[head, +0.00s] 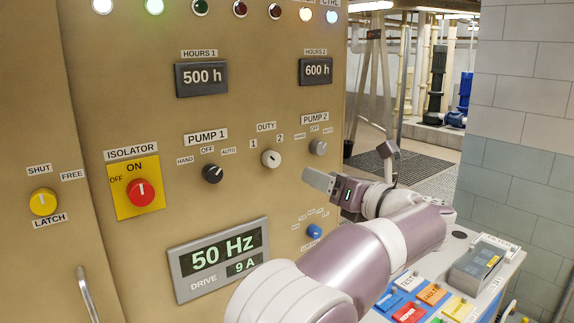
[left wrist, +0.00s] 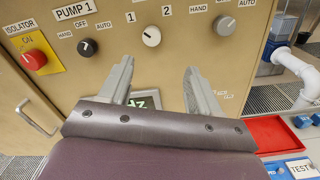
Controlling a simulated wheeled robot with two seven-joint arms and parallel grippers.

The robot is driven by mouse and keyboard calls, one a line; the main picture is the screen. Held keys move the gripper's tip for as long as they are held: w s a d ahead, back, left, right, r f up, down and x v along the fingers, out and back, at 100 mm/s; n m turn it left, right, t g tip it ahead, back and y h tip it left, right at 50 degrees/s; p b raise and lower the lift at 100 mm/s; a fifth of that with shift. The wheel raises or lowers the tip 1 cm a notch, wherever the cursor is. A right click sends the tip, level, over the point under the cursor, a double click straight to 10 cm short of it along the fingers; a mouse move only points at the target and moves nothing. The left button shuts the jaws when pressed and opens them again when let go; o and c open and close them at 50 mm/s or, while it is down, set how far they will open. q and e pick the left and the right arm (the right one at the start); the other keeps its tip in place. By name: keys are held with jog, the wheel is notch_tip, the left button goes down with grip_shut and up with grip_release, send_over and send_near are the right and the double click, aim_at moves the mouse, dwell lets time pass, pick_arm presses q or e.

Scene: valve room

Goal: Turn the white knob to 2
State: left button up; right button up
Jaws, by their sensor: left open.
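The white knob (head: 271,159) is on the tan panel under the DUTY label, between the marks 1 and 2. It also shows in the left wrist view (left wrist: 151,36). A small dark mark on its left side seems to face the 1. My left gripper (head: 318,181) is open and empty, to the right of the knob and a little below it, apart from it. In the left wrist view its two fingers (left wrist: 160,72) are spread, with the knob beyond and above the gap. My right gripper is not in view.
A black PUMP 1 knob (head: 212,173) is left of the white knob; a grey PUMP 2 knob (head: 318,147) is to its right. A blue knob (head: 314,231) and a drive display (head: 219,260) are below. A bench with colored labelled blocks (head: 410,312) stands lower right.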

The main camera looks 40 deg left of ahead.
pick_arm(q)
jog(key=p, duration=0.3)
send_near(275, 161)
jog(key=a, duration=0.2)
jog(key=shift+n+g, duration=0.3)
jog(key=p+x, duration=0.1)
jog(key=x, duration=0.2)
jog(key=w+p+x, duration=0.1)
jog(key=p+x, duration=0.1)
jog(key=shift+a+r, duration=0.2)
jog(key=shift+a, duration=0.1)
jog(key=shift+a+f, duration=0.15)
jog(key=shift+a, duration=0.15)
jog(key=shift+c, duration=0.4)
jog(key=c, duration=1)
